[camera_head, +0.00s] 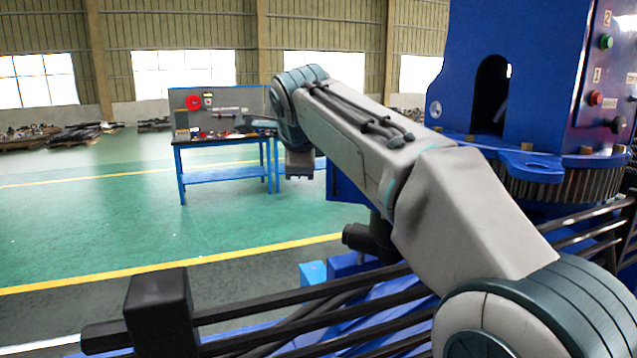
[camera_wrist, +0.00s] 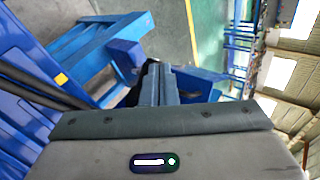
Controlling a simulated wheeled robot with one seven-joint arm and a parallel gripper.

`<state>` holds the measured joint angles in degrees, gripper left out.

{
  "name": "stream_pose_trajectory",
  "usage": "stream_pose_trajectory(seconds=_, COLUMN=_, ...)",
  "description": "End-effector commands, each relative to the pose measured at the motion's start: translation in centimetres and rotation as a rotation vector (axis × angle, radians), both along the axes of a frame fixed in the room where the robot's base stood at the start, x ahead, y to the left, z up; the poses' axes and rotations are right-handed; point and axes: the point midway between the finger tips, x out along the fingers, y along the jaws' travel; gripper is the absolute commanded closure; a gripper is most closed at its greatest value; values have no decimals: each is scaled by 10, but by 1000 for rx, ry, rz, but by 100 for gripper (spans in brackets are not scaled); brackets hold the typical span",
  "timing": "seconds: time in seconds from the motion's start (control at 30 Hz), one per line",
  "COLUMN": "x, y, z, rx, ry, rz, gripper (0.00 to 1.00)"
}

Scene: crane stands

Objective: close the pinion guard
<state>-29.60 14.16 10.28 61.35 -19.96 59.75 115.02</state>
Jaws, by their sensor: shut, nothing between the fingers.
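I cannot pick out the pinion guard with certainty in either view. The blue crane column (camera_head: 545,75) stands at the right of the head view, with a toothed ring gear (camera_head: 555,190) under its base flange. My arm crosses in front of part of the crane and hides some of it. In the wrist view my gripper (camera_wrist: 158,75) is shut, with its fingers together and nothing between them. Blue metal parts (camera_wrist: 98,52) lie beyond and to the left of the fingers, and another blue part (camera_wrist: 198,82) shows just right of them. I cannot tell whether the fingers touch any.
Black railings (camera_head: 300,310) run across the foreground of the head view. A blue workbench (camera_head: 222,140) with tools stands farther back on the green floor, which is mostly open at left. Push buttons (camera_head: 606,42) are on the crane's side panel.

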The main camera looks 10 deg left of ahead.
Motion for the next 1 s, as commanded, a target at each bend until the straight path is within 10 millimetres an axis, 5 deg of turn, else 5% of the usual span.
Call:
stream_pose_trajectory(seconds=0.3, x=-31, y=109, z=16, rx=275, ry=-160, rz=420, gripper=100)
stream_pose_trajectory(seconds=0.5, x=-35, y=134, z=39, rx=449, ry=-345, rz=439, gripper=100)
stream_pose_trajectory(seconds=0.73, x=-17, y=109, z=39, rx=489, ry=-519, rz=215, gripper=100)
stream_pose_trajectory(seconds=1.0, x=-7, y=28, z=-18, rx=253, ry=-529, rz=-175, gripper=100)
